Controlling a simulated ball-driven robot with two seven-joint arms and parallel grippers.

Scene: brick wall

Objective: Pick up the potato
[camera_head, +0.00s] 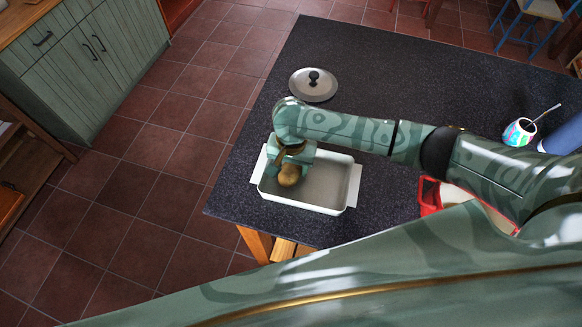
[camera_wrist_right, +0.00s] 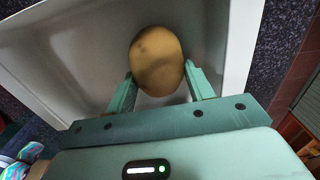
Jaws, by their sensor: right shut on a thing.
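The brown potato (camera_head: 289,175) is at the left part of the white rectangular tray (camera_head: 352,185) on the dark counter. My right gripper (camera_head: 290,167) reaches down from above and is shut on the potato. In the right wrist view the potato (camera_wrist_right: 157,60) sits between the two green fingers of the right gripper (camera_wrist_right: 159,82), with the tray's pale floor and wall (camera_wrist_right: 240,45) around it. I cannot tell whether the potato touches the tray floor. My left gripper is not in view.
A round metal lid (camera_head: 313,86) with a black knob lies behind the tray. A red container (camera_head: 430,194) stands right of the tray, partly behind my arm. A colourful cup (camera_head: 519,131) is at the far right. The counter's back middle (camera_head: 400,75) is clear.

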